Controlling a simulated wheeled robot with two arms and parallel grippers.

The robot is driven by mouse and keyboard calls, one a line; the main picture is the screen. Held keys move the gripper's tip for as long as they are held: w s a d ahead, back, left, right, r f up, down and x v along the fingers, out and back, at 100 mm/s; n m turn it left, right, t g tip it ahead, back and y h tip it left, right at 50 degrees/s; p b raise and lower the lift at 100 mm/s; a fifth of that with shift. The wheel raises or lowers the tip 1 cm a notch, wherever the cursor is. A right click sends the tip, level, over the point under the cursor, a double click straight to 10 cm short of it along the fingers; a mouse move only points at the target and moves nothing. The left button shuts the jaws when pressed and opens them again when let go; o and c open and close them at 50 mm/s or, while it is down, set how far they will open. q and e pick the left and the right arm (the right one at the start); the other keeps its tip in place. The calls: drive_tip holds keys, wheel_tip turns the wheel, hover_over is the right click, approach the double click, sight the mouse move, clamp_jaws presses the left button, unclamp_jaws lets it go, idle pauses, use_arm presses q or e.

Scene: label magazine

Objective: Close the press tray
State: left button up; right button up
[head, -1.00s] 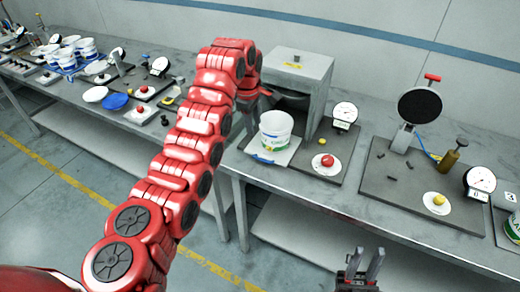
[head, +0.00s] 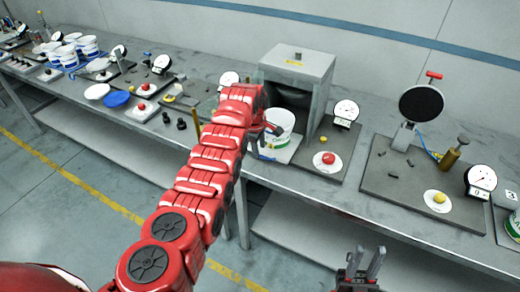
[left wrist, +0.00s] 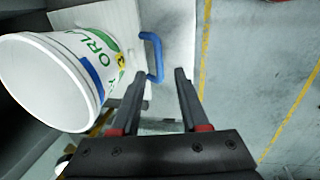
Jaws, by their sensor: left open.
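The grey box-shaped press (head: 297,62) stands on the bench with its dark front opening showing. Its pale tray (head: 284,154) is out in front of the opening. A white tub (head: 280,124) with green lettering stands on the tray; it shows large in the left wrist view (left wrist: 45,75). The tray's blue handle (left wrist: 153,56) is just ahead of my left gripper's fingertips (left wrist: 161,74), which are apart with nothing visibly held. In the head view my left forearm partly hides the tray front. My right gripper (head: 364,256) is in front of the bench, fingers apart and empty.
Right of the tray are a red knob on a white disc (head: 325,160) and a dial gauge (head: 346,112). A dark board (head: 400,180) with a round black plate lies further right. Plates and tubs stand at the left. The floor in front is clear.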

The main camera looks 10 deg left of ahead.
sight(261, 156)
use_arm(q)
drive_tip(key=shift+w+d+f+b, duration=0.15)
drive_tip(key=shift+f+b, duration=0.6)
drive_tip(key=shift+b, duration=0.4)
drive_tip(key=shift+w+a+f+b, duration=0.1)
drive_tip(key=shift+w+f+b, duration=0.05)
drive_tip(key=shift+f+b, duration=0.8)
drive_tip(key=shift+r, duration=0.25)
clamp_jaws()
